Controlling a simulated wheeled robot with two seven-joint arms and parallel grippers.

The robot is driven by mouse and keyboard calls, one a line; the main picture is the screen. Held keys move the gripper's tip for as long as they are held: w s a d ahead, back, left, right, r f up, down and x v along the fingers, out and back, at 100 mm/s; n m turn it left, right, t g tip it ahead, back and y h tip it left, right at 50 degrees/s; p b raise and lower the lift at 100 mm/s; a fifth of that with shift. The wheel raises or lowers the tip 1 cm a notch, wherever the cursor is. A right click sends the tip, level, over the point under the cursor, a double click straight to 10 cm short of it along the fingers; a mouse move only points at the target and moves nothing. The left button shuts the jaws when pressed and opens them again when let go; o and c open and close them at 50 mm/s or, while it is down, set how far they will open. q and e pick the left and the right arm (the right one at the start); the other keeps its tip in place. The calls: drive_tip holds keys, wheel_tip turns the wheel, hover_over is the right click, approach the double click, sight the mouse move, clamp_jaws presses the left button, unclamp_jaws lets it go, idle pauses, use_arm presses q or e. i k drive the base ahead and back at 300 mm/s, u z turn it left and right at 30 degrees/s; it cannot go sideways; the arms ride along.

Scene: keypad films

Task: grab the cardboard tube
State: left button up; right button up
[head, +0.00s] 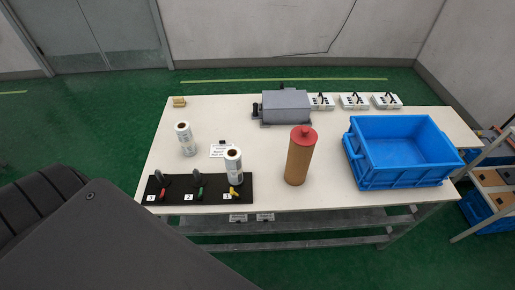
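The cardboard tube (299,163) stands upright on the white table, near its front edge and right of the middle. It is brown with a red cap (304,134) on top. Nothing touches it, and free tabletop lies around it. Neither of my grippers shows in the head view. A dark part of my own body fills the lower left corner.
A blue crate (366,174) stands right of the tube. Left are a black numbered board (211,196) with a film roll (234,168) on it, and another film roll (187,140) behind. A grey machine (285,105) and several white devices (354,101) line the back.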

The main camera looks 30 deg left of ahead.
sight(298, 159)
drive_tip(key=z, duration=1.75)
drive_tip(key=i, duration=2.2)
drive_tip(key=u, duration=3.5)
drive_tip(key=i, duration=0.5)
